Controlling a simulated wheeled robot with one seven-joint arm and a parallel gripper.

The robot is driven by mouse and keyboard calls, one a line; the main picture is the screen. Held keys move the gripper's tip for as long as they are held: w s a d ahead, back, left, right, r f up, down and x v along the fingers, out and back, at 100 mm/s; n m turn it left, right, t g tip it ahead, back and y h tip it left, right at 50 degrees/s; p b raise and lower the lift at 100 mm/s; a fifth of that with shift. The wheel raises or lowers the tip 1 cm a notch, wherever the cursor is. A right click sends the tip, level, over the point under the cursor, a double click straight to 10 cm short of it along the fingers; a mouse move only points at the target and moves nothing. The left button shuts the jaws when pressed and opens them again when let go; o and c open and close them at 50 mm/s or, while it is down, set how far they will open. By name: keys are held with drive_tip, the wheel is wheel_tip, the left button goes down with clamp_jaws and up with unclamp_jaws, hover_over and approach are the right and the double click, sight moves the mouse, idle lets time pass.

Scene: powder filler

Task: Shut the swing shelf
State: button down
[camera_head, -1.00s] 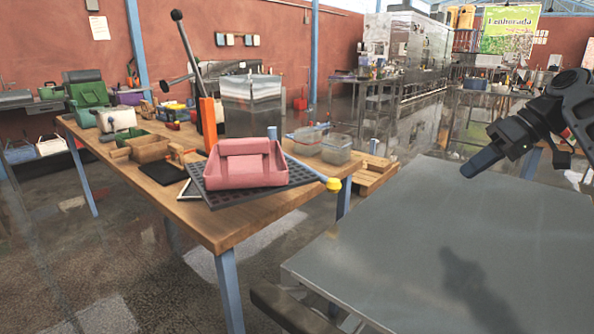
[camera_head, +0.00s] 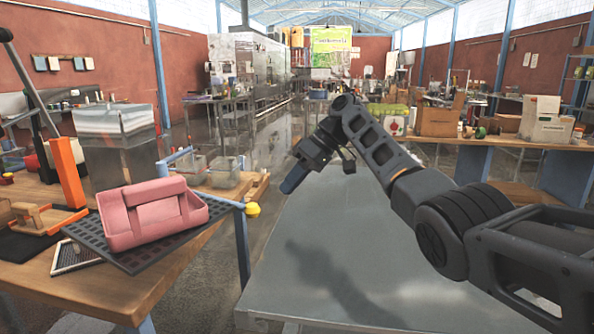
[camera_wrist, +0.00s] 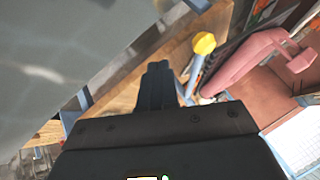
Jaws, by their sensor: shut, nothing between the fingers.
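A dark perforated shelf (camera_head: 132,262) lies at the near edge of the wooden table and looks like the swing shelf. It carries a pink tray (camera_head: 150,215), which also shows in the wrist view (camera_wrist: 252,62). A blue bar (camera_head: 226,201) with a yellow knob (camera_head: 252,210) sticks out past the table's right edge. In the wrist view the yellow knob (camera_wrist: 204,43) is ahead and right of my fingertips. My gripper (camera_head: 291,183) is shut and empty, to the right of the knob and apart from it. Its dark fingers (camera_wrist: 157,75) are together.
A grey flat surface (camera_head: 340,265) lies in front, below my arm. The wooden table (camera_head: 95,288) holds clear containers (camera_head: 222,170), an orange post (camera_head: 67,170) and a metal box (camera_head: 117,145). A table with cardboard boxes (camera_head: 437,115) stands at the right.

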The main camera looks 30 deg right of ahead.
drive_tip(key=x, duration=0.3)
drive_tip(key=shift+a+f, duration=0.2)
drive_tip(key=shift+s+a+r+p, duration=0.1)
drive_tip(key=shift+s+a+p, duration=0.2)
drive_tip(key=shift+a, duration=0.3)
drive_tip(key=shift+s+a+r+p, duration=0.1)
drive_tip(key=shift+s+a+p, duration=0.15)
drive_tip(key=shift+a, duration=0.4)
drive_tip(key=shift+s+a+p, duration=0.25)
drive_tip(key=shift+s+a, duration=0.05)
drive_tip(key=shift+a, duration=0.3)
drive_tip(key=shift+a, duration=0.1)
